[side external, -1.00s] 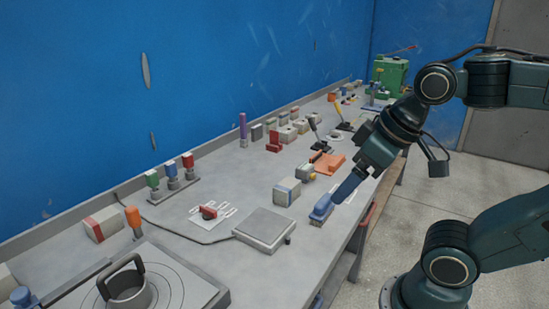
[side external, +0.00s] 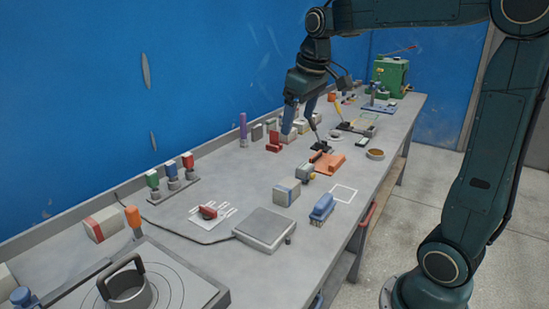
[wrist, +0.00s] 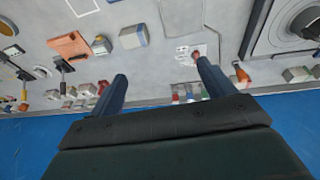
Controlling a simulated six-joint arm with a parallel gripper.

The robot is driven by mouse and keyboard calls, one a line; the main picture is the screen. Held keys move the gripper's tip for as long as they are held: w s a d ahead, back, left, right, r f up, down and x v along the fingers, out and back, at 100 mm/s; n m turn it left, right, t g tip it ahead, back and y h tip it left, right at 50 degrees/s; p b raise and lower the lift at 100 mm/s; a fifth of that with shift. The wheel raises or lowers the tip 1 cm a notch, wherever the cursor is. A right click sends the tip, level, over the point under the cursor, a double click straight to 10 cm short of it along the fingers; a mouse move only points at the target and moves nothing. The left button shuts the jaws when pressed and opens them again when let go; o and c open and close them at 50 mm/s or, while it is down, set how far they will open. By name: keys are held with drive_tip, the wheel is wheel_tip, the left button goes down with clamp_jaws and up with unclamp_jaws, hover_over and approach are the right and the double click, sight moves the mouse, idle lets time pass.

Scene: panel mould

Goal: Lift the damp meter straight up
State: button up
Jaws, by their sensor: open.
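My gripper (side external: 298,121) is open and empty, raised over the back part of the bench near the row of small blocks. Its two fingers stand wide apart in the wrist view (wrist: 162,72), with only bench top between them. No thing is clearly marked as the damp meter. A blue hand-sized device with a pale end (side external: 321,207) lies at the bench's front edge and may be it; my gripper is well away from it, further back and higher. A white square outline (side external: 343,194) is marked on the bench beside the blue device.
A grey box with a blue band (side external: 286,192), an orange block (side external: 328,164) and a flat grey scale (side external: 264,229) stand nearby. A red block (side external: 274,142) and a purple cylinder (side external: 243,127) stand near the wall. A shallow round dish (side external: 376,154) sits at the front right.

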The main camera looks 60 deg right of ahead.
drive_tip(key=w+d+f+g, duration=0.1)
drive_tip(key=w+d+f, duration=0.1)
drive_tip(key=w+d, duration=0.5)
drive_tip(key=g+y, duration=0.1)
drive_tip(key=g, duration=0.1)
hover_over(305, 166)
wheel_tip(305, 166, down, 12)
drive_tip(key=f, duration=0.1)
drive_tip(key=shift+s+r, duration=0.1)
drive_tip(key=shift+r, duration=0.05)
drive_tip(key=shift+f, duration=4.3)
drive_tip(key=shift+f, duration=0.15)
drive_tip(key=shift+f, duration=2.45)
drive_tip(key=shift+c, duration=0.4)
